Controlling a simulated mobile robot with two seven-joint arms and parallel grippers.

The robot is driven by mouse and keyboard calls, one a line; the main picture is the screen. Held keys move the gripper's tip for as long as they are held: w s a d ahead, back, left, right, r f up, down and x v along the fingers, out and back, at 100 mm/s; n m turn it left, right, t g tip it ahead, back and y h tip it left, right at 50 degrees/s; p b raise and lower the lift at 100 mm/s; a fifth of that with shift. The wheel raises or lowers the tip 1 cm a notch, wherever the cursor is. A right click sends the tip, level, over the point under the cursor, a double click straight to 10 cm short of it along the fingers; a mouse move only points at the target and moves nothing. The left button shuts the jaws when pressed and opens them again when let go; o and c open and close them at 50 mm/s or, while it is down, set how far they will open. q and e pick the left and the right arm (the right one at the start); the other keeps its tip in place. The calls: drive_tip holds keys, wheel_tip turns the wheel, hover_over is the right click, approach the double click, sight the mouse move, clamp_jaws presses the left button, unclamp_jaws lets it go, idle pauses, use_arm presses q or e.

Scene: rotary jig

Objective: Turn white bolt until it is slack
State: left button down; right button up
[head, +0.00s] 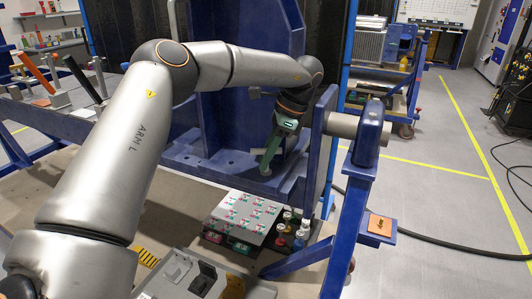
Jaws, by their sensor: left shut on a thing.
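My left gripper (267,165) reaches down from the arm that crosses the view. Its green and grey body (286,124) points at the blue base plate of the rotary jig (214,161). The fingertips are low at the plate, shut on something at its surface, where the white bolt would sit. The bolt itself is covered by the fingers and too small to make out. My right gripper is not in view.
A blue frame post with a grey shaft (343,125) stands close right of the gripper. An orange pad (381,225) sits on a bracket. The floor at right is mostly clear.

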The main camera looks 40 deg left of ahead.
sight(265, 149)
use_arm(q)
drive_tip(key=shift+s+d+f, duration=0.1)
drive_tip(key=shift+d+f, duration=0.05)
drive_tip(key=c, duration=0.8)
unclamp_jaws()
drive_tip(key=shift+o, duration=0.2)
drive_tip(key=shift+r, duration=0.35)
wheel_tip(265, 149, up, 3)
drive_tip(key=shift+f+p, duration=0.15)
drive_tip(key=shift+p, duration=0.2)
drive_tip(key=s+d+r, duration=0.8)
drive_tip(key=s+r, duration=0.1)
drive_tip(key=s, duration=0.1)
drive_tip(key=shift+s+d+r+b, duration=0.4)
